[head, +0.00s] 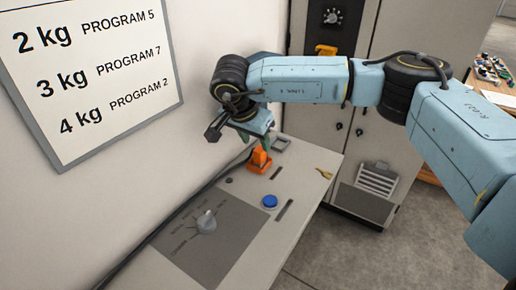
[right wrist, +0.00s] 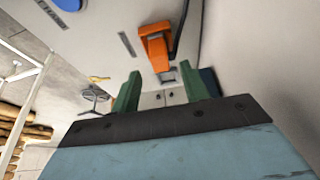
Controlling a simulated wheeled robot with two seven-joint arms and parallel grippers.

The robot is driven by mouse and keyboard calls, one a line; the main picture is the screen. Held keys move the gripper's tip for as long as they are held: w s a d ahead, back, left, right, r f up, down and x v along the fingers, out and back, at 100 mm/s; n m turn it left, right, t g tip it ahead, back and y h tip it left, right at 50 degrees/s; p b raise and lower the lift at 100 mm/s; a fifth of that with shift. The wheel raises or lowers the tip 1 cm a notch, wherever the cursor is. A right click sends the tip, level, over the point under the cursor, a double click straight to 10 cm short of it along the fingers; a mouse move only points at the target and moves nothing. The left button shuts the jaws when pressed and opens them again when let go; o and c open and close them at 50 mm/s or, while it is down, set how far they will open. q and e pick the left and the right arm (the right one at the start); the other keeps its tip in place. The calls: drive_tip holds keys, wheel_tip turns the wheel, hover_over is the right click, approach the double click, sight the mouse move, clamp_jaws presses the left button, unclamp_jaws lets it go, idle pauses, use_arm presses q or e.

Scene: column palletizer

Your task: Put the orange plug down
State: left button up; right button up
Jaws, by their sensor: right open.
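The orange plug (head: 259,160) stands on the light desk top, near the wall, with a dark cable beside it. It also shows in the right wrist view (right wrist: 156,46), just beyond my fingertips. My right gripper (head: 254,140) is directly above and behind the plug in the head view. In the right wrist view its two green fingers (right wrist: 162,88) are spread apart with nothing between them, and the plug looks clear of them. My left gripper is in neither view.
A program sign (head: 95,75) hangs on the wall at left. A grey cabinet (head: 385,130) stands behind the desk.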

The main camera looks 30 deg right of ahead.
drive_tip(key=v, duration=0.7)
drive_tip(key=shift+r, duration=0.2)
